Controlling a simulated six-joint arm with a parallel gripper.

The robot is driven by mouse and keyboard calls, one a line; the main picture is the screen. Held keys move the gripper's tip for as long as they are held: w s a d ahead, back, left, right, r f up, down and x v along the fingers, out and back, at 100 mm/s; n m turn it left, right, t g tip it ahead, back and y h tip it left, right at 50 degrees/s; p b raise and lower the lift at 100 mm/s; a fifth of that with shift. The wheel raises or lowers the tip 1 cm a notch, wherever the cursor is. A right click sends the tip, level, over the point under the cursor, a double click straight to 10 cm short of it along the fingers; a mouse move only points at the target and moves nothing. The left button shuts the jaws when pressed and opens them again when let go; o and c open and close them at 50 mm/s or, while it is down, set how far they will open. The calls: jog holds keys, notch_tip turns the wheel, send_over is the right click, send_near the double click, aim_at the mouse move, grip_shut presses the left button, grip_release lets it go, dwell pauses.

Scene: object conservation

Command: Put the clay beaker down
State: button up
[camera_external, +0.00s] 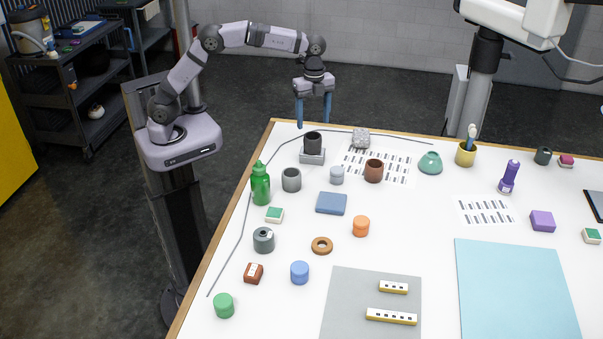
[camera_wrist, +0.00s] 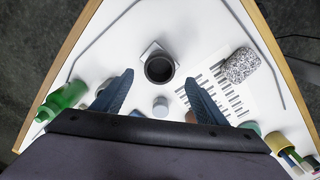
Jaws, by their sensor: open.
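A reddish-brown beaker (camera_external: 374,171), the most clay-like one in view, stands upright on the patterned sheet (camera_external: 404,178). In the wrist view only a sliver of brown (camera_wrist: 191,116) shows beside my right finger. A dark grey beaker (camera_external: 313,142) stands upright on a light grey block (camera_external: 313,157); it also shows in the wrist view (camera_wrist: 159,68), with its opening facing the camera. My gripper (camera_external: 314,122) is open and empty, pointing down above and behind the dark beaker. In the wrist view its blue fingers (camera_wrist: 159,78) are spread on either side below that beaker.
A speckled stone block (camera_external: 361,139) lies right of the dark beaker. A green bottle (camera_external: 260,184), grey cup (camera_external: 291,180), grey cylinder (camera_external: 337,175) and blue block (camera_external: 331,203) stand nearer. A green bowl (camera_external: 430,163) and yellow pen cup (camera_external: 466,153) are at the right.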

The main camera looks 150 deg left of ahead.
jog(key=shift+r, duration=1.4)
jog(key=w+d, duration=1.1)
jog(key=d, duration=0.3)
jog(key=w+d+f+m+t, duration=0.1)
jog(key=w+d+f, duration=0.15)
jog(key=d, duration=1.25)
jog(key=s+d+f+n, duration=0.1)
jog(key=s+d+f, duration=0.4)
jog(key=s, duration=0.3)
jog(key=s+d+f+n+g, duration=0.1)
jog(key=s+d+f, duration=0.5)
jog(key=s+d, duration=0.2)
jog(key=shift+s+d+n, duration=0.25)
jog(key=shift+d+n, duration=0.05)
jog(key=shift+n, duration=0.1)
dwell(1.7)
